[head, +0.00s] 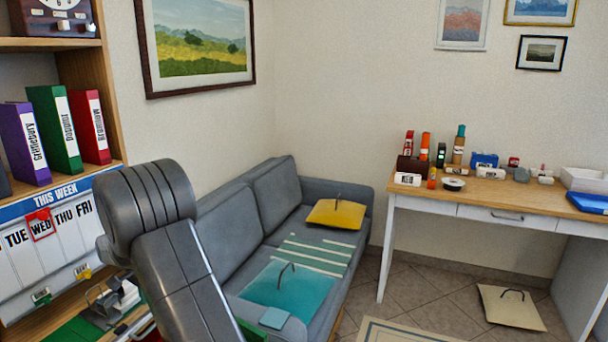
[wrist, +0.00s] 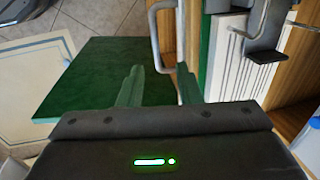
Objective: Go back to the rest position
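A pale metal handle (wrist: 154,35) shows just beyond the fingertips. In the head view my arm crosses the lower left, and my gripper is out of sight. A green patch (head: 250,331) shows at the bottom edge beside my arm.
A shelf with binders (head: 55,130) and a week board (head: 45,235) stands close at left. A grey sofa (head: 235,215) with cushions stands in the middle, and a desk (head: 480,196) at right. Tiled floor and a rug (head: 400,332) lie in front.

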